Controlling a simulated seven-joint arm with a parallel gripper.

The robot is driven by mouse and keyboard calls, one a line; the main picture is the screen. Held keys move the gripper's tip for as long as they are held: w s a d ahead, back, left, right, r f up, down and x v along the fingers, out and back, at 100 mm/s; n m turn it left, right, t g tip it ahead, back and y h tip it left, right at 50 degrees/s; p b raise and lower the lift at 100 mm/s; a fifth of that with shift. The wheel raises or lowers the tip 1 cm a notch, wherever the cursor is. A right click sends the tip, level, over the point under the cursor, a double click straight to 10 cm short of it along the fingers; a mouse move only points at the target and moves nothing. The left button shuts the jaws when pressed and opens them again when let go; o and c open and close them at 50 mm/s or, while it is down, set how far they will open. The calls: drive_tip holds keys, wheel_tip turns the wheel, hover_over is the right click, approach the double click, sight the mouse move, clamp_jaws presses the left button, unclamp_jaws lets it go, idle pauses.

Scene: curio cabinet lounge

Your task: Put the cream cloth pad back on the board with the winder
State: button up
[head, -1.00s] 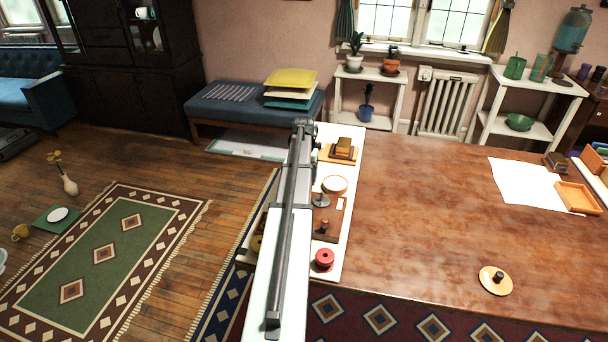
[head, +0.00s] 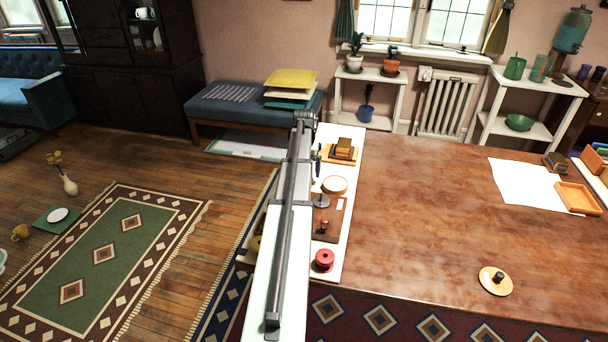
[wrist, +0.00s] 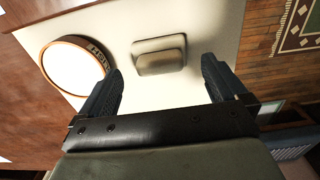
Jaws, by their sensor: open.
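My gripper (wrist: 159,67) is open in the wrist view, its two dark fingers apart. A cream-beige pad (wrist: 158,45), with a smaller raised block-like part on its near side, lies on a white board (wrist: 195,18) just beyond and between the fingertips. Nothing is held. In the head view my arm covers the pad, and the fingers are mostly hidden. The white board (head: 349,213) runs along the table's left edge there. It carries a brown board (head: 329,232) with a small upright peg and a red spool (head: 324,260). I cannot tell which part is the winder.
A round wooden-rimmed piece with a pale top (head: 334,185) stands on the white board; it is left of the pad in the wrist view (wrist: 75,65). A wooden block stack (head: 343,148) is at the far end. The brown table's middle (head: 430,210) is clear.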

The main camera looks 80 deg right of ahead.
wheel_tip(320, 180, up, 9)
drive_tip(key=shift+r, duration=0.2)
idle(1.4)
drive_tip(key=s+d+r, duration=0.1)
drive_tip(key=d+r, duration=0.3)
drive_tip(key=d, duration=0.6)
drive_tip(key=d+r, duration=0.3)
drive_tip(key=d, duration=0.7)
drive_tip(key=f, duration=0.8)
drive_tip(key=shift+d+f, duration=0.25)
drive_tip(key=shift+f, duration=0.15)
wheel_tip(320, 180, up, 10)
drive_tip(key=shift+r, duration=0.1)
